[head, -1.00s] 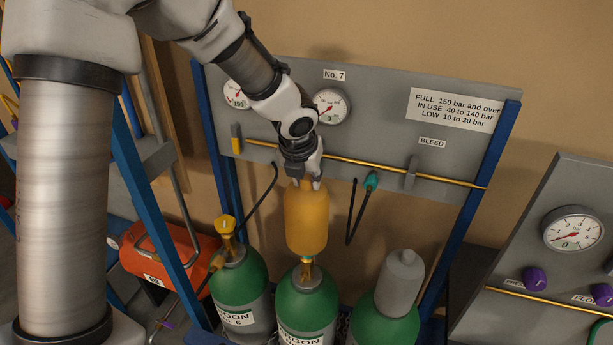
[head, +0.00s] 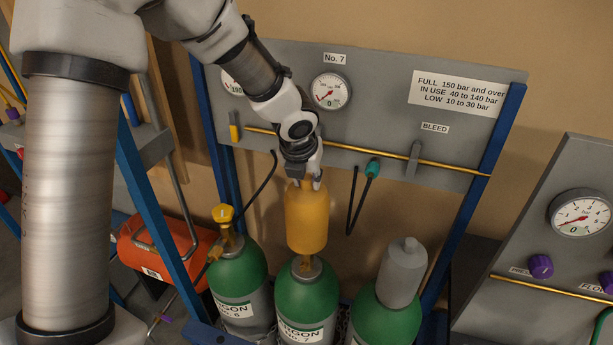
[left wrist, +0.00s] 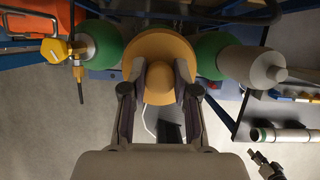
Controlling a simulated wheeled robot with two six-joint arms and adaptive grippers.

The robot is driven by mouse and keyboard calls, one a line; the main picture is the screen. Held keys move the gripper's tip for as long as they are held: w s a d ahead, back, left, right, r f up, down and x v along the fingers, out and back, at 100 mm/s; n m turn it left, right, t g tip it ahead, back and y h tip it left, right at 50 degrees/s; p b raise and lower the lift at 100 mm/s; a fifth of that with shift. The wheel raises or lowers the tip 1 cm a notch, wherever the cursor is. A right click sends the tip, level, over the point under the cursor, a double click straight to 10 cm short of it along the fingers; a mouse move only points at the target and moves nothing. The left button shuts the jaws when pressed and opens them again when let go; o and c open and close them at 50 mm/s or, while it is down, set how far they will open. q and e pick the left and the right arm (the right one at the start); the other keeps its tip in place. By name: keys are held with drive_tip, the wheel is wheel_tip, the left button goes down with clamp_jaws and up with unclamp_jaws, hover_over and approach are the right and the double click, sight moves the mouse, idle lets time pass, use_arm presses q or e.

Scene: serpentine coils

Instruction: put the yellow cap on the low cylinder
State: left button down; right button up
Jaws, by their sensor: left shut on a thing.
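The yellow cap (head: 306,222) hangs upright over the middle green cylinder, No. 7 (head: 305,295). My left gripper (head: 306,184) is shut on the narrow top of the cap. The brass valve (head: 305,263) of No. 7 shows just below the cap's rim, and a gap remains between rim and cylinder shoulder. The gauge (head: 330,91) under the "No. 7" sign has its needle near the low end. In the left wrist view the cap (left wrist: 159,52) sits between the fingers and hides most of the cylinder below.
Cylinder No. 6 (head: 238,282) with a yellow-topped valve (head: 223,214) stands left. A green cylinder (head: 384,318) with a grey cap (head: 402,272) stands close at right. A black hose (head: 352,205) hangs from the grey panel (head: 385,110) behind. Blue posts (head: 478,200) flank the cylinders.

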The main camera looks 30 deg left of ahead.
sight(306, 191)
use_arm(q)
drive_tip(key=shift+f+b, duration=1.8)
drive_tip(key=shift+f, duration=0.8)
drive_tip(key=shift+f+b, duration=0.5)
drive_tip(key=shift+a+f+b, duration=0.2)
drive_tip(key=shift+f+b, duration=0.55)
drive_tip(key=shift+f, duration=0.2)
drive_tip(key=shift+d+f+b, duration=0.3)
drive_tip(key=shift+f+b, duration=0.15)
drive_tip(key=shift+f, duration=0.05)
drive_tip(key=shift+a+f+b, duration=0.15)
drive_tip(key=shift+f+b, duration=0.2)
drive_tip(key=shift+f, duration=0.1)
drive_tip(key=shift+f+b, duration=0.6)
drive_tip(key=shift+f, duration=0.1)
drive_tip(key=shift+s, duration=0.1)
drive_tip(key=c, duration=0.8)
unclamp_jaws()
